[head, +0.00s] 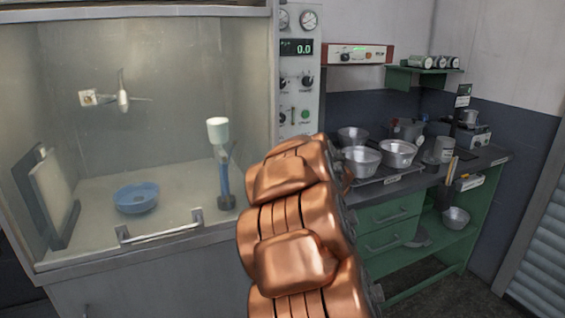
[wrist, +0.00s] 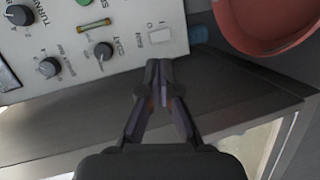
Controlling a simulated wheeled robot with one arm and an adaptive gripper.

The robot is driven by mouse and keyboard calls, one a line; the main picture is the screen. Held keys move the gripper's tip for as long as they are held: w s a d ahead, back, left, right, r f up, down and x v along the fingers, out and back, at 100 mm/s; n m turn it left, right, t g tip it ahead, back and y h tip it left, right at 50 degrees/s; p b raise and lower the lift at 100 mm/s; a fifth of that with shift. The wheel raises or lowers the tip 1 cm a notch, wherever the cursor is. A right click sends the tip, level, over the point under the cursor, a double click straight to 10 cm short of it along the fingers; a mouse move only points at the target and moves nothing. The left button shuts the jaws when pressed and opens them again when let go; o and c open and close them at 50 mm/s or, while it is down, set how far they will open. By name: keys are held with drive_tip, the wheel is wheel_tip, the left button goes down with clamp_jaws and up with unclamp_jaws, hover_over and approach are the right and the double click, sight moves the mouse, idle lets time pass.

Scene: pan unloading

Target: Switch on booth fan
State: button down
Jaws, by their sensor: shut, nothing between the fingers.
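The booth (head: 190,140) stands at the left in the head view, with a small fan (head: 122,97) inside on its back wall. The control panel (head: 300,70) runs down the booth's right side and has gauges, a 0.0 display, knobs and a green button (head: 305,115). In the wrist view, the panel (wrist: 125,40) appears turned, with dark knobs and a pale rocker switch (wrist: 160,36) marked I and O. My gripper (wrist: 160,66) is shut and empty, its tips just below the switch in the picture; contact cannot be told. My copper-coloured arm hides the gripper in the head view.
A dark ledge (wrist: 70,130) lies beneath the panel in the wrist view, and a reddish round object (wrist: 265,25) is at the upper right. In the head view, a green bench (head: 395,215) with several metal pans stands right of my arm.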

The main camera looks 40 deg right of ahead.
drive_tip(key=shift+w+d+f+n+t+y+b, duration=0.15)
drive_tip(key=shift+d+f+n+t+y, duration=0.1)
drive_tip(key=shift+f+n+t+y, duration=0.35)
drive_tip(key=shift+w+d+f+n+t+y+b, duration=0.1)
drive_tip(key=shift+w+d+f+n+t+y, duration=0.2)
drive_tip(key=shift+f+n, duration=0.35)
drive_tip(key=shift+w+d+f+n+t+y+b, duration=0.1)
drive_tip(key=shift+d+f+n+t+y, duration=0.25)
drive_tip(key=shift+n, duration=0.5)
drive_tip(key=shift+a, duration=0.15)
drive_tip(key=p+x, duration=0.3)
drive_tip(key=x, duration=1)
drive_tip(key=shift+w+f, duration=0.25)
drive_tip(key=shift+w, duration=0.15)
drive_tip(key=shift+f+b, duration=0.15)
drive_tip(key=shift+b, duration=0.2)
